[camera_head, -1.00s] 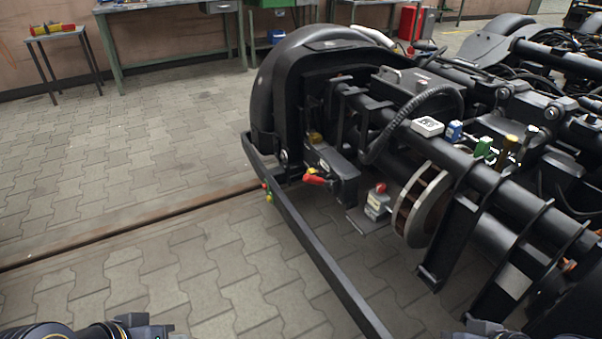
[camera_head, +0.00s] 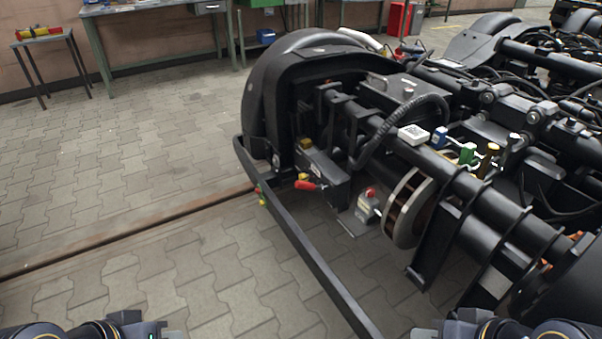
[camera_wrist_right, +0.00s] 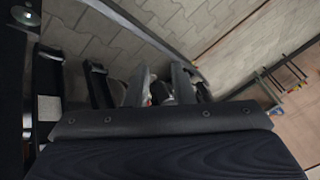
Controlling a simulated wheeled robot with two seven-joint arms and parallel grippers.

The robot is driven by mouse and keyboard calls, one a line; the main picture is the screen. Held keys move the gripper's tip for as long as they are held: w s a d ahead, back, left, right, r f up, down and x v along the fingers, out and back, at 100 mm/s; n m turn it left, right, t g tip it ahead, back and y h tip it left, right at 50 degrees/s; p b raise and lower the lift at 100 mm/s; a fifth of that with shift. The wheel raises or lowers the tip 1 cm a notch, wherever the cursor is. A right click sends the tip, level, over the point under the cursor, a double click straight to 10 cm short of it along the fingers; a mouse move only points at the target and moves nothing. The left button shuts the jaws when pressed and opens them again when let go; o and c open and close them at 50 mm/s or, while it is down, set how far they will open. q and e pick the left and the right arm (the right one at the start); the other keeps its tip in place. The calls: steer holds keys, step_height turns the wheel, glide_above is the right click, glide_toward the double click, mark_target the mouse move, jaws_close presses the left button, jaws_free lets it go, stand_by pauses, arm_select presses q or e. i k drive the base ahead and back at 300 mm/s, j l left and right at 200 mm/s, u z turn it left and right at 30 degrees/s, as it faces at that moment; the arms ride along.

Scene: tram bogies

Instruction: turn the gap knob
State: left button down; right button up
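A small grey box (camera_head: 367,208) with a red knob (camera_head: 370,193) on top sits beside the brake disc (camera_head: 408,208) of the bogie. I take this for the gap knob; no label is readable. Both my arms are low at the bottom edge of the head view, well apart from the knob. The left gripper (camera_head: 135,322) shows only in part, its fingertips not visible.
A black bar (camera_head: 300,250) runs along the bogie's near side. A red-handled lever (camera_head: 308,184) sticks out left of the knob. A white box (camera_head: 413,135), a blue valve (camera_head: 440,135) and a green valve (camera_head: 467,153) sit above. The paved floor (camera_head: 120,200) at left is clear.

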mark_target(304, 177)
steer(key=i+j+u, duration=0.2)
steer(key=i+j, duration=0.85)
steer(key=i+l, duration=0.15)
steer(key=i, duration=0.2)
steer(key=i+l, duration=0.1)
steer(key=i, duration=0.25)
